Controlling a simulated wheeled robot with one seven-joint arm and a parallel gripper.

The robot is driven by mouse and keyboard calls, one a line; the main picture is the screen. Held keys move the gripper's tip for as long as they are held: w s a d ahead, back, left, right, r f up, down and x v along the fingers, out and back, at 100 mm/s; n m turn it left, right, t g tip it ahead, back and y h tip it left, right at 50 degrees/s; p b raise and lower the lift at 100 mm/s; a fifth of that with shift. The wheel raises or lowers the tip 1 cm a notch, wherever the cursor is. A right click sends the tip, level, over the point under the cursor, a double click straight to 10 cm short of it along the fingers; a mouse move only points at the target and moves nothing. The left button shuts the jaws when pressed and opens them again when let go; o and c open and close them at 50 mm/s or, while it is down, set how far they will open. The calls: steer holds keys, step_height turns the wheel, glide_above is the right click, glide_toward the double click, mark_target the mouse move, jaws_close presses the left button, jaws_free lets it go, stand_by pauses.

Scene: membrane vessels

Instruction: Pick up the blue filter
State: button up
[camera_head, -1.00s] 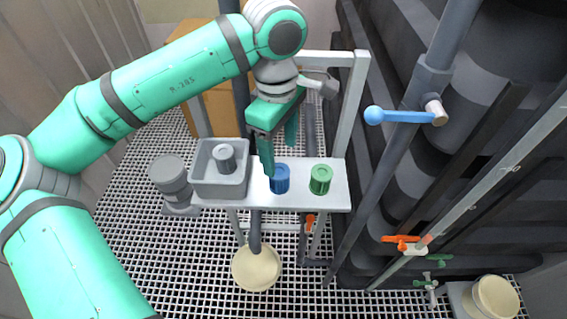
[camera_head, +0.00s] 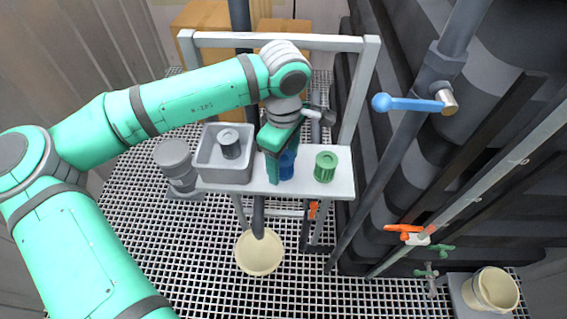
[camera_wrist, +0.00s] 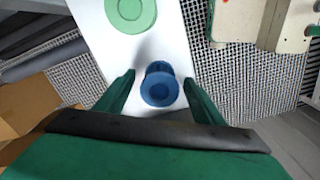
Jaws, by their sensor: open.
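The blue filter (camera_head: 287,165) stands upright on the white shelf (camera_head: 338,187), partly hidden behind my gripper in the head view. In the wrist view the blue filter (camera_wrist: 159,87) lies between the tips of the two green fingers. My gripper (camera_head: 280,170) is open and low over the shelf, with one finger in front of the filter. In the wrist view my gripper (camera_wrist: 158,92) has a finger on each side of the filter. Whether either finger touches it I cannot tell.
A green filter (camera_head: 325,167) stands just right of the blue one. A grey tray (camera_head: 203,165) with a dark grey cylinder (camera_head: 230,145) is on the shelf's left. A blue-handled valve (camera_head: 410,103) is at the right. A cream bucket (camera_head: 259,253) stands on the grating below.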

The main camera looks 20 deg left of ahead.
steer(key=shift+f, duration=0.25)
steer(key=c, duration=1.1)
steer(key=shift+r, duration=0.15)
